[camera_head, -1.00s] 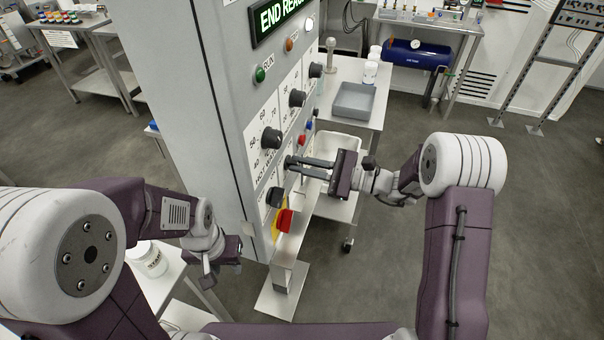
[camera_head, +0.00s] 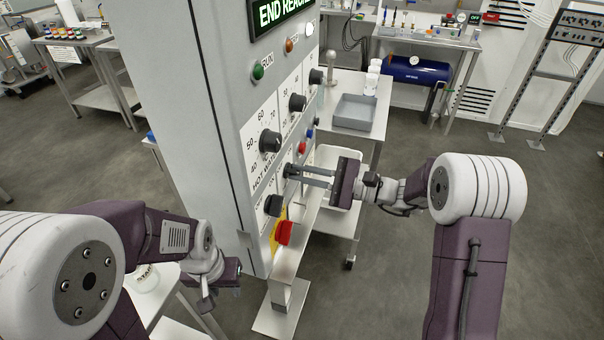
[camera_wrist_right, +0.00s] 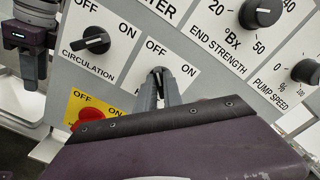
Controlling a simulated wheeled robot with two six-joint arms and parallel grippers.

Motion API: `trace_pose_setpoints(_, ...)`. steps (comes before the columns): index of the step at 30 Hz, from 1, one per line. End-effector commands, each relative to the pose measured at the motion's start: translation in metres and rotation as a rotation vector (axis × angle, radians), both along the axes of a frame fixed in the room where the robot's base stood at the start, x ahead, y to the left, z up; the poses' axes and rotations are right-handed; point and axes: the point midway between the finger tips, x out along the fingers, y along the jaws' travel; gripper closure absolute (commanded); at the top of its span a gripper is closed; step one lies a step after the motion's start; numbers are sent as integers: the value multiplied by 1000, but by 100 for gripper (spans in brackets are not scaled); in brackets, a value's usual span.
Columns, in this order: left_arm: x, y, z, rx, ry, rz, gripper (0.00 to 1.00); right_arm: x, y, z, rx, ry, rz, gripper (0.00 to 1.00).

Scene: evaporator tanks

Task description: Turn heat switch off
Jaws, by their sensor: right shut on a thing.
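The heat switch (camera_wrist_right: 158,72) is a dark knob on a white plate marked OFF and ON in the right wrist view. The fingers cover most of the knob and its lower label, so where it points is hard to tell. My right gripper (camera_head: 290,171) reaches the panel from the right in the head view, its two long fingers closed around this switch. The fingers also show in the right wrist view (camera_wrist_right: 160,88). My left gripper (camera_head: 207,293) hangs low, left of the cabinet and away from the switch; its finger gap is unclear.
The end strength dial (camera_wrist_right: 262,12) and pump speed dial (camera_wrist_right: 306,71) are to the right. A trolley with a grey tray (camera_head: 355,112) stands behind my right gripper.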

Motion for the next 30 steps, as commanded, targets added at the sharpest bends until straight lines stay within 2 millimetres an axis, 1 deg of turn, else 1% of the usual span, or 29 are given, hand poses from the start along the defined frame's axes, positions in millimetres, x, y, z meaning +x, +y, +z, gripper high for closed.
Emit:
trace_pose_setpoints(2,0,0,0,0,0,0,64,0,0,-1,-2,0,1,100)
trace_pose_setpoints(3,0,0,0,0,0,0,64,0,0,-1,-2,0,1,84)
trace_pose_setpoints(5,0,0,0,0,0,0,64,0,0,-1,-2,1,1,67)
trace_pose_setpoints(13,0,0,0,0,0,0,64,0,0,0,-1,0,0,67)
trace_pose_setpoints(16,0,0,-1,0,0,0,64,-1,-6,-1,0,0,-3,67)
trace_pose_setpoints(17,0,0,-2,0,0,0,64,-3,-11,-1,0,1,-3,67)
trace_pose_setpoints(24,0,0,-6,0,0,0,64,-19,-62,-1,-1,0,-6,67)
trace_pose_setpoints(27,0,0,-6,0,0,0,64,-24,-77,-1,-1,0,-4,67)
trace_pose_setpoints(30,0,0,-6,0,0,0,64,-27,-85,-1,-1,1,-1,67)
